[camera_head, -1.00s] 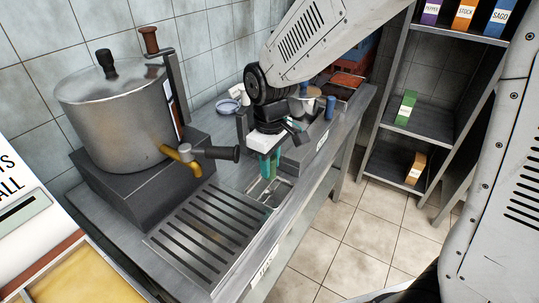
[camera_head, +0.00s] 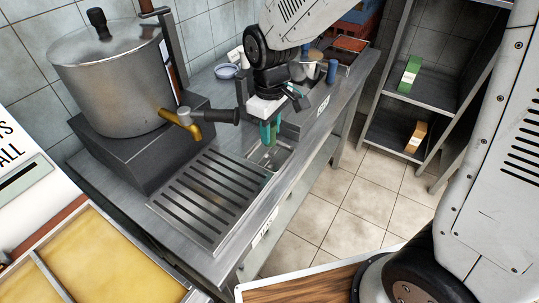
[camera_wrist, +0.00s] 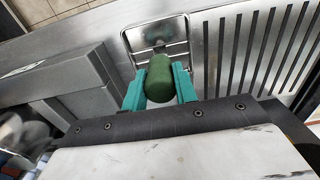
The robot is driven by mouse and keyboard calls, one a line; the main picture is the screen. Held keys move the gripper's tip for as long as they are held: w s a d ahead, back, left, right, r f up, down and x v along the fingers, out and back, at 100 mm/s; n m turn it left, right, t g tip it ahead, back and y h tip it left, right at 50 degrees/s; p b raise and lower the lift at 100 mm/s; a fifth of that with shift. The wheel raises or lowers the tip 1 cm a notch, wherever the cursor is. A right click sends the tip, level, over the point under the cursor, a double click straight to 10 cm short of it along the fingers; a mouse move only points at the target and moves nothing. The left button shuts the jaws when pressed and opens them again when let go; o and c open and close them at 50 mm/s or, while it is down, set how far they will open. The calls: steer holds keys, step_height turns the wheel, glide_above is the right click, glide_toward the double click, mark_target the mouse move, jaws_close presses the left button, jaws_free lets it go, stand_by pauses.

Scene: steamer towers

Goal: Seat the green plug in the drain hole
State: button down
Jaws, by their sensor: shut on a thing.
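The green plug (camera_wrist: 159,82) is a dark green cylinder held between the teal fingers of my gripper (camera_wrist: 161,86) in the wrist view. In the head view my gripper (camera_head: 269,132) points down over the small sunken basin (camera_head: 279,158) in the steel counter. The basin also shows in the wrist view (camera_wrist: 178,50), just beyond the plug. A dark spot (camera_wrist: 159,43) on the basin floor looks like the drain hole, partly hidden by the plug. The plug is hard to make out in the head view. I cannot tell its height above the basin floor.
A slatted drain grate (camera_head: 208,196) lies beside the basin. A large steel pot (camera_head: 110,78) with a brass tap (camera_head: 185,122) stands on a dark block (camera_head: 140,152). A grey block (camera_wrist: 75,85) borders the basin's other side. Shelves (camera_head: 425,95) stand at the right.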

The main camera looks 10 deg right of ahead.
steer(key=shift+f, duration=1.5)
steer(key=shift+f, duration=0.7)
stand_by(0.5)
steer(key=c, duration=1)
jaws_free()
steer(key=shift+r, duration=3.95)
steer(key=shift+r, duration=2.25)
